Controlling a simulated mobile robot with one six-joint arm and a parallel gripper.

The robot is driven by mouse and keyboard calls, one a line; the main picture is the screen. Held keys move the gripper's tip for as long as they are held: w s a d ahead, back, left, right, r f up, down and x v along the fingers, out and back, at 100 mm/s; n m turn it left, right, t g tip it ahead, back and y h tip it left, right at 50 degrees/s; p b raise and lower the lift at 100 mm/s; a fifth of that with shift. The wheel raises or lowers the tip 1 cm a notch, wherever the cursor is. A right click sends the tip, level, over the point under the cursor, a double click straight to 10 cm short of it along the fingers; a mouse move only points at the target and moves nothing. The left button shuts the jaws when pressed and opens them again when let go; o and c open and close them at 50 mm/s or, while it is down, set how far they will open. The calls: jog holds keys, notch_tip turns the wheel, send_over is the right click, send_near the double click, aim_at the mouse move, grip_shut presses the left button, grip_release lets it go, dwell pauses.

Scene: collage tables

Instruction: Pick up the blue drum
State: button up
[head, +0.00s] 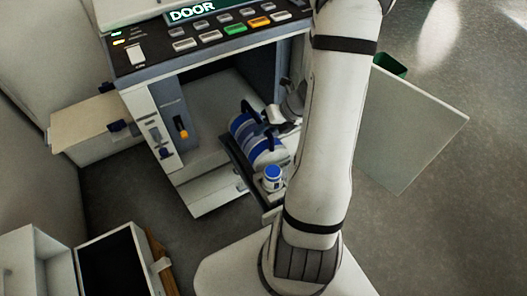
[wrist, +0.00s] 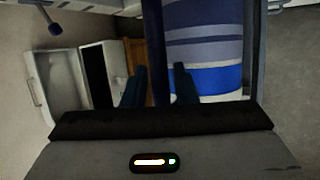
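The blue drum (head: 262,152), with blue and white bands, sits in the open bay of the DOOR machine, on a dark tray, in the head view. In the wrist view the drum (wrist: 205,55) fills the upper right, close up. The right finger overlaps the drum's left edge; the left finger is against the background. I cannot tell whether a finger touches the drum. In the head view my arm partly hides the gripper beside the drum.
A small white jar with a blue top (head: 272,176) stands close in front of the drum. The machine's button panel (head: 205,38) is above the bay. An open white box (head: 110,266) is at the lower left. A pale panel (head: 412,125) is right of my arm.

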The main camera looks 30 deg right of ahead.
grip_shut()
jog(key=shift+r, duration=0.1)
dwell(0.9)
